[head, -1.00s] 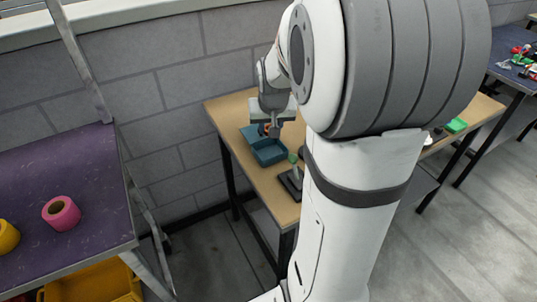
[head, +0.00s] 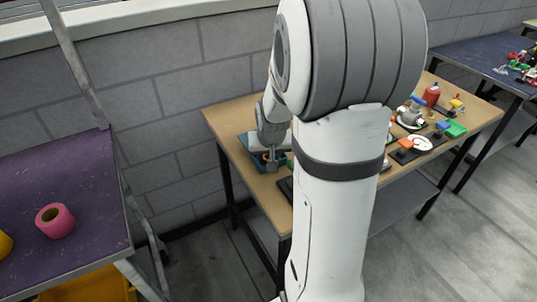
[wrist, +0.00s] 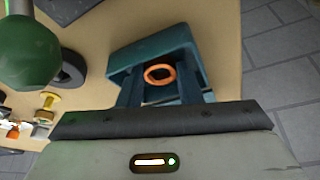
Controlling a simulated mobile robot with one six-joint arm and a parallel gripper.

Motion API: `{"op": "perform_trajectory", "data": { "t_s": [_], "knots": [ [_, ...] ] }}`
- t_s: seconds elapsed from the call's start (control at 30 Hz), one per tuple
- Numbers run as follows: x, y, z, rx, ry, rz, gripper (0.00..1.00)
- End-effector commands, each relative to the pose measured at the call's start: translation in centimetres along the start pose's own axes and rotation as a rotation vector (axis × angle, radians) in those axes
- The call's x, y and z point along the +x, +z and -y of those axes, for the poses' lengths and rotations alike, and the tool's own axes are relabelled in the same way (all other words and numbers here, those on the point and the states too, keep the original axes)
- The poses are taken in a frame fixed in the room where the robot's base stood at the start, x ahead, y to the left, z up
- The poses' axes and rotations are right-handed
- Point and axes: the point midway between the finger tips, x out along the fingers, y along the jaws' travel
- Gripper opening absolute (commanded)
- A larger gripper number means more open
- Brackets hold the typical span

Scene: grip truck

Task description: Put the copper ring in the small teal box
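The small teal box (wrist: 118,80) shows in the wrist view with its open top towards me. In the head view the box (head: 258,167) stands near the left end of the wooden table, partly hidden by my wrist. The copper ring (wrist: 160,65) is an orange hoop seen over the box's inside, between my fingertips. My gripper (wrist: 161,77) reaches down at the box, and its fingers appear to touch the ring on both sides. In the head view my gripper (head: 270,158) is low at the box. Whether the ring touches the box floor is unclear.
A green rounded knob (wrist: 28,48) and a black ring-shaped thing (wrist: 73,66) are left of the box in the wrist view. Several small items, including a red bottle (head: 432,94), cover the table's right part. A purple-topped table (head: 70,195) with a pink roll (head: 56,220) is at left.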

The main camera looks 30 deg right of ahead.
Motion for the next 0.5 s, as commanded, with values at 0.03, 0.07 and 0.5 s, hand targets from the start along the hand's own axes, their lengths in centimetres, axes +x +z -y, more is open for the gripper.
{"op": "perform_trajectory", "data": {
  "t_s": [0.03, 0.07, 0.5],
  "knots": [
    [0.0, 0.0, 0.0, 0.0, 0.0, 0.001, 0.35],
    [0.0, 0.0, 0.0, 0.0, 0.0, 0.001, 0.38],
    [-1.5, -0.2, 0.1, -0.001, 0.0, -0.002, 0.4]
  ]
}}
